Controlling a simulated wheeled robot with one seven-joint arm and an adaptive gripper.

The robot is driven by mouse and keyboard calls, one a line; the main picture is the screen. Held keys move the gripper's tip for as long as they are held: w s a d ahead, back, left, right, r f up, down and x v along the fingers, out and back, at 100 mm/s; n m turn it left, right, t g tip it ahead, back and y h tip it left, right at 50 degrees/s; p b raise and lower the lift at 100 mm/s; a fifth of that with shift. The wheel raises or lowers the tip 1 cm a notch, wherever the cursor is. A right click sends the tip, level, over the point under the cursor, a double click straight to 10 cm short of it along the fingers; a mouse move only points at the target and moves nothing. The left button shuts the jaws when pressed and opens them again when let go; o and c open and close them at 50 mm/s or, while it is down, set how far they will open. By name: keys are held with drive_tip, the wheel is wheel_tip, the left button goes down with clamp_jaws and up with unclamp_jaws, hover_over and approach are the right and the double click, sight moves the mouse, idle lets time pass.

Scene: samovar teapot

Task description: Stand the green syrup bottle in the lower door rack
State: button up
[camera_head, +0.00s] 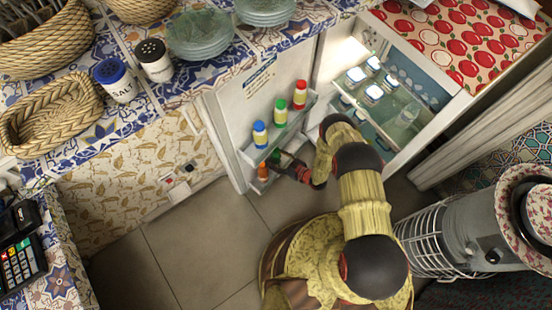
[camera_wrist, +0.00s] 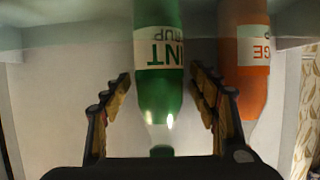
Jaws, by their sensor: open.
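The green syrup bottle (camera_wrist: 158,85) lies between the two open fingers of my gripper (camera_wrist: 160,100) in the wrist view, with a gap on each side. That view is upside down: the white label reads inverted and the neck points to the picture's bottom. In the head view the bottle (camera_head: 275,156) shows as a small green patch at the lower door rack (camera_head: 250,182), beside my gripper (camera_head: 290,163). The bottle looks upright in the rack; its base is hidden behind a pale band.
An orange bottle (camera_wrist: 245,60) stands close beside the green one; it also shows in the head view (camera_head: 263,171). The upper door rack holds blue-capped (camera_head: 260,134), green-capped (camera_head: 280,112) and red-capped (camera_head: 300,94) jars. The open fridge interior (camera_head: 390,95) holds several jars.

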drive_tip(key=shift+d+r, duration=0.1)
drive_tip(key=shift+r, duration=0.1)
drive_tip(key=p+v, duration=0.4)
drive_tip(key=v, duration=0.8)
drive_tip(key=shift+f, duration=0.1)
